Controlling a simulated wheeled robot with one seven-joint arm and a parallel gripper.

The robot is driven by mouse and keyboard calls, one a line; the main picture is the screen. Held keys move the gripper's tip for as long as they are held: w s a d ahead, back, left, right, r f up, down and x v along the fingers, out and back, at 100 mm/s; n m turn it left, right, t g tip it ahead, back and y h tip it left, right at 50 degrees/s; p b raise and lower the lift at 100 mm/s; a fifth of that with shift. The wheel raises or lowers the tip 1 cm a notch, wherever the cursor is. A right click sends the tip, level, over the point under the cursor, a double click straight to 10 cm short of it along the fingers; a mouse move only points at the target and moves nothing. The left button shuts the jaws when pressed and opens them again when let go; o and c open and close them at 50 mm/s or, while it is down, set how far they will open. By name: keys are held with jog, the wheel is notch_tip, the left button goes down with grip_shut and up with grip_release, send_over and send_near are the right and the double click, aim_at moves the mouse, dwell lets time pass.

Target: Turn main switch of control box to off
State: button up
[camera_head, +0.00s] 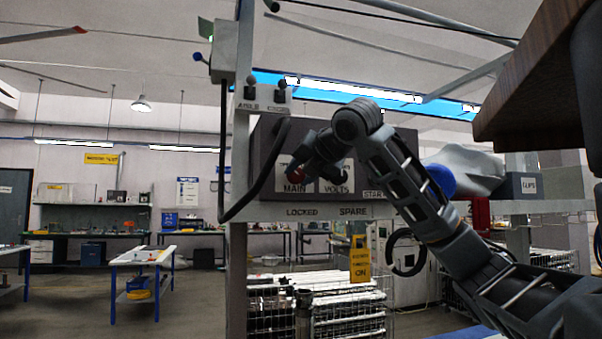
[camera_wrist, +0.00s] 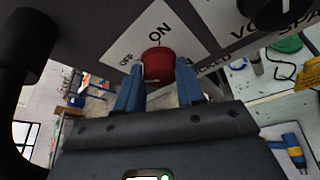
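The grey control box (camera_head: 266,145) stands on a shelf in the head view. Its MAIN label (camera_head: 294,188) is beside the VOLTS label (camera_head: 336,187). The main switch is a red round knob (camera_wrist: 158,64) with OFF printed to its left and ON above it in the wrist view. The knob's pointer direction is not clear. My gripper (camera_wrist: 159,74) has its two blue fingers on either side of the knob, apart, with the tips close to its sides. Firm contact cannot be made out. In the head view my gripper (camera_head: 298,167) is in front of the box and hides most of the knob.
A dark VOLTS knob (camera_wrist: 250,8) is to the right of the main switch in the wrist view. A vertical post (camera_head: 236,200) and a hanging black cable (camera_head: 258,185) are left of the box. A brown wooden piece (camera_head: 535,85) overhangs at upper right.

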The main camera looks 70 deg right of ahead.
jog(key=o, duration=0.4)
jog(key=shift+o, duration=0.2)
jog(key=b+v, duration=0.1)
jog(key=v, duration=0.6)
jog(key=shift+s+a+b, duration=0.2)
jog(key=shift+s+b, duration=0.15)
jog(key=shift+r, duration=0.1)
